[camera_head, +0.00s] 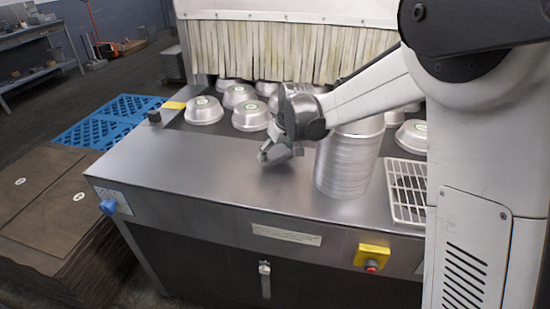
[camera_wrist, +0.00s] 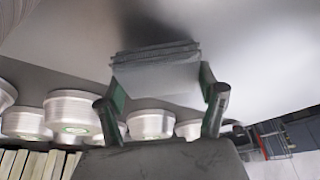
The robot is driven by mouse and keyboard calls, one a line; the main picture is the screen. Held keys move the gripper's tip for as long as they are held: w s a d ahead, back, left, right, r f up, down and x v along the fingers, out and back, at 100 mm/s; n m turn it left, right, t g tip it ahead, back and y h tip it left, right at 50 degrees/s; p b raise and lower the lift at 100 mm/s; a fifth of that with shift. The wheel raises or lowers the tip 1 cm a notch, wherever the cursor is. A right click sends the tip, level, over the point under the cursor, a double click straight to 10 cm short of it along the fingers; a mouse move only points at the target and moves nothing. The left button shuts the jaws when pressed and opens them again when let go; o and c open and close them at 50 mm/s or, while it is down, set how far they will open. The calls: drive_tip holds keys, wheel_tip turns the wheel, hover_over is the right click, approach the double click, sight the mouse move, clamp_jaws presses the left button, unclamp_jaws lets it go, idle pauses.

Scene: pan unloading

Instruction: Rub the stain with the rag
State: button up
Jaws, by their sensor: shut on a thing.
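My gripper (camera_head: 288,150) is low over the left middle of the steel table top (camera_head: 190,160), left of the tall pan stack. In the wrist view my gripper (camera_wrist: 162,82) has its two green-edged fingers on either side of a grey folded rag (camera_wrist: 155,68) and is shut on it. The rag's layered edge faces the steel surface. I cannot tell whether the rag touches the table. A dark patch shows on the steel beyond the rag in the wrist view; I cannot tell whether it is the stain or a shadow. No clear stain shows in the head view.
A tall stack of pans (camera_head: 345,165) stands close right of my gripper. Several upturned pans (camera_head: 204,111) sit behind, before a strip curtain (camera_head: 290,50). A white wire rack (camera_head: 405,190) lies at right. The table's left and front are clear.

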drive_tip(key=shift+r+p, duration=1.35)
drive_tip(key=shift+r, duration=1.6)
